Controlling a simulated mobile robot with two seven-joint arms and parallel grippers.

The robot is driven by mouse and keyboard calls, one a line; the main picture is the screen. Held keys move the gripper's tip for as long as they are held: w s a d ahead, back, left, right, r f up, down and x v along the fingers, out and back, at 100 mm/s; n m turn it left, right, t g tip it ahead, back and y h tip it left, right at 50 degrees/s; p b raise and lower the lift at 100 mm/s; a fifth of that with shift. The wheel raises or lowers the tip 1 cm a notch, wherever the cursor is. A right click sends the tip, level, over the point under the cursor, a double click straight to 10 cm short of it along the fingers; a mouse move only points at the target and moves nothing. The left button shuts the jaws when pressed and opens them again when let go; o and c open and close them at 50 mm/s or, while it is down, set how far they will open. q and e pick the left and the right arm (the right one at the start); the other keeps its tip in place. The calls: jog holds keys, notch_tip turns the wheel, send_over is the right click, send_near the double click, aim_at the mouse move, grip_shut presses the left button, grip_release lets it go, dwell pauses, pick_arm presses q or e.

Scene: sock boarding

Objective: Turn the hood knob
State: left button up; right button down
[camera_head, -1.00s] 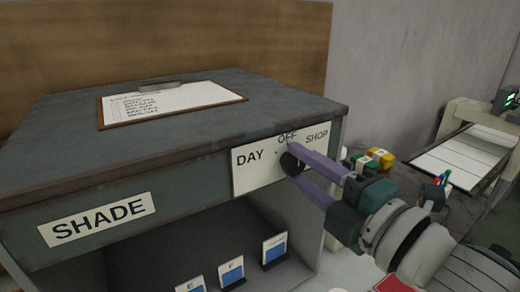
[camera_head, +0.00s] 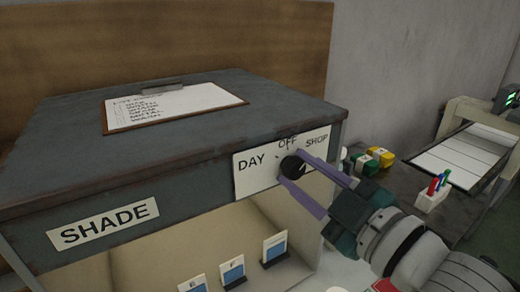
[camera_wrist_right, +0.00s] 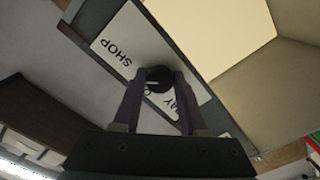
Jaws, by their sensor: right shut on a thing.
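The black hood knob (camera_head: 291,166) sits on a white label plate (camera_head: 247,185) marked DAY, OFF and SHOP, on the hood's front edge. My right gripper (camera_head: 290,168) is shut on the knob, with one purple finger on each side. In the right wrist view the knob (camera_wrist_right: 159,79) is between the fingertips and shows a short white mark. I cannot tell exactly which word that mark points to. The grey hood (camera_head: 60,150) has a SHADE label at its left, and its inside is lit a warm cream colour. My left gripper is not in view.
A clipboard (camera_head: 240,102) with a written list lies on top of the hood. Several small blue-and-white cards (camera_head: 275,247) stand inside. To the right are yellow and green blocks (camera_head: 378,157), a white pen holder (camera_head: 432,199) and a white panelled tray (camera_head: 460,155).

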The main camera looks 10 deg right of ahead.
jog(key=shift+m, duration=0.4)
jog(key=shift+c, duration=2.4)
grip_release()
jog(key=shift+s, duration=0.1)
jog(key=shift+s+d, duration=0.2)
jog(key=shift+s, duration=0.15)
jog(key=v, duration=0.9)
jog(key=shift+b, duration=0.45)
